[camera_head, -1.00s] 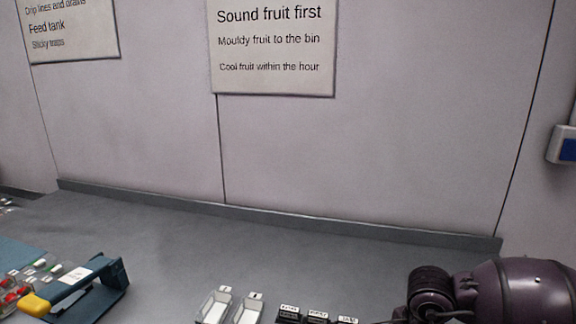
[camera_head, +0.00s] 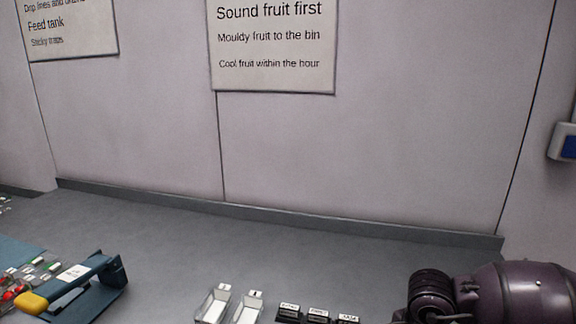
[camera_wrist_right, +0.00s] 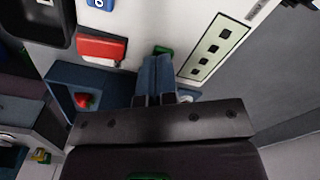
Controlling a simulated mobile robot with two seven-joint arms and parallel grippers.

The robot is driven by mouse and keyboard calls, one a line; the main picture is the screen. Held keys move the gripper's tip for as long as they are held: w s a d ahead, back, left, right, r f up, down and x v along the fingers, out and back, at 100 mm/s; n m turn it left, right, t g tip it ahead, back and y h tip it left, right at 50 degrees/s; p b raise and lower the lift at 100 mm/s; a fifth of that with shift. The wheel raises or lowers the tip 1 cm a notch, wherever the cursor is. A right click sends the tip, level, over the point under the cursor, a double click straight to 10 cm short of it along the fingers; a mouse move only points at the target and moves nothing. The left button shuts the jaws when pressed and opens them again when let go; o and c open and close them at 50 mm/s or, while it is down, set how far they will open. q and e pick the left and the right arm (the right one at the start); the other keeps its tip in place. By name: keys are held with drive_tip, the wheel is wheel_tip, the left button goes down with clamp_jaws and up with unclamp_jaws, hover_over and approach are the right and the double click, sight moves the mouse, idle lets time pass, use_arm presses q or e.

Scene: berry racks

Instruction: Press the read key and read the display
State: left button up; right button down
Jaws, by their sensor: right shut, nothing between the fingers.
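In the right wrist view a white device (camera_wrist_right: 150,20) carries a pale green display (camera_wrist_right: 217,47) with several dark square marks in a row; I cannot read them as figures. A small green key (camera_wrist_right: 163,50) shows at my fingertips, partly hidden behind them, and a red key (camera_wrist_right: 102,47) lies to its left. My right gripper (camera_wrist_right: 156,62) is shut and empty, its blue-grey fingers at the green key; I cannot tell whether they touch it. The key's lettering is not legible. My left gripper is in neither view.
A blue tray (camera_wrist_right: 62,75) with a red berry (camera_wrist_right: 85,100) lies beside the device. In the head view a teal tool with a yellow handle (camera_head: 32,303), white trays (camera_head: 214,306) and black labelled blocks (camera_head: 318,315) stand along the near edge. The bench (camera_head: 200,240) behind is clear.

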drive_tip(key=shift+r, duration=0.1)
drive_tip(key=shift+r+p, duration=1.25)
drive_tip(key=shift+r, duration=1.1)
drive_tip(key=shift+r+p, duration=0.5)
drive_tip(key=shift+r, duration=1.1)
